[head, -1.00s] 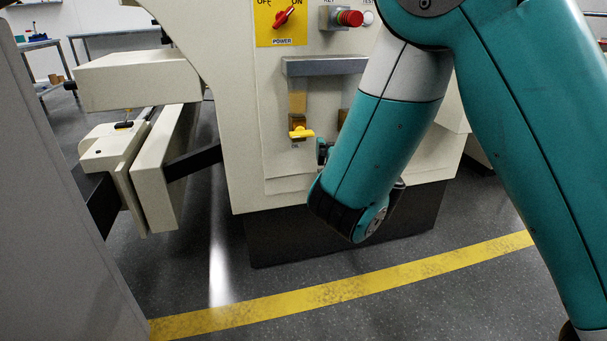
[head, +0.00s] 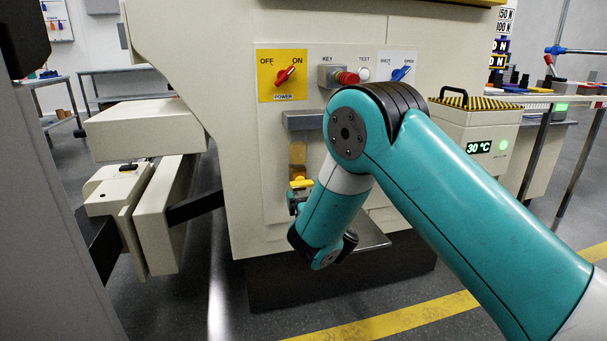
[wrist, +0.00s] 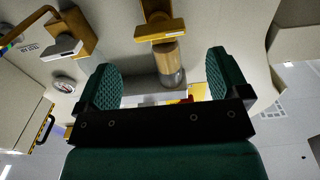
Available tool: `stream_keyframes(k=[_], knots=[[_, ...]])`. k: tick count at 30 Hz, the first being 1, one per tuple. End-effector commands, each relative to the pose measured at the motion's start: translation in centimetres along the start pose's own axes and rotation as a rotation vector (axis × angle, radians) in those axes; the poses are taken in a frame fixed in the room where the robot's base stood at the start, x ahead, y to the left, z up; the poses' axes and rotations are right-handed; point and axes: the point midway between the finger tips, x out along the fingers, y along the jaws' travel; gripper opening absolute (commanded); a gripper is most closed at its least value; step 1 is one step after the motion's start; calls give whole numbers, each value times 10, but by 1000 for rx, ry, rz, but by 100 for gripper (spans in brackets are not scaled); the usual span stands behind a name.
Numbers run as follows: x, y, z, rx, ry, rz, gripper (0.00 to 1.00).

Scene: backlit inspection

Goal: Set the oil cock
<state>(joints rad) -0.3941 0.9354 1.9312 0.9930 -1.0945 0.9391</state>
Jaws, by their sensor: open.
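The oil cock (head: 301,183) is a yellow crosswise handle under a brass-coloured pipe on the machine's front panel, partly hidden by my arm in the head view. The wrist view shows its yellow handle (wrist: 160,31) lying crosswise, beyond the fingertips. My gripper (wrist: 165,84) is open and empty, with the pipe showing between its two green fingers. No contact with the handle is visible. In the head view, my gripper (head: 297,201) is mostly hidden behind my wrist, just below the handle.
A second cock with a grey lever (wrist: 63,48) is beside it in the wrist view. Above are a grey ledge (head: 303,120), the red power switch (head: 285,75), a red key knob (head: 346,78) and a blue switch (head: 401,73). A metal shelf (head: 372,238) juts out below.

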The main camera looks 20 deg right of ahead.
Motion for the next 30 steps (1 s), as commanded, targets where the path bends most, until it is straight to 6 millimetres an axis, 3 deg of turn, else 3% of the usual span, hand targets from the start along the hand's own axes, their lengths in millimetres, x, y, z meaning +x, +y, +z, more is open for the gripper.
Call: stream_keyframes(k=[3,10,23,30], knots=[[22,2,-3,4,2,4,94],[53,1,0,1,2,2,94],[62,0,1,-2,-1,-1,94],[62,0,1,-2,-1,-1,44]])
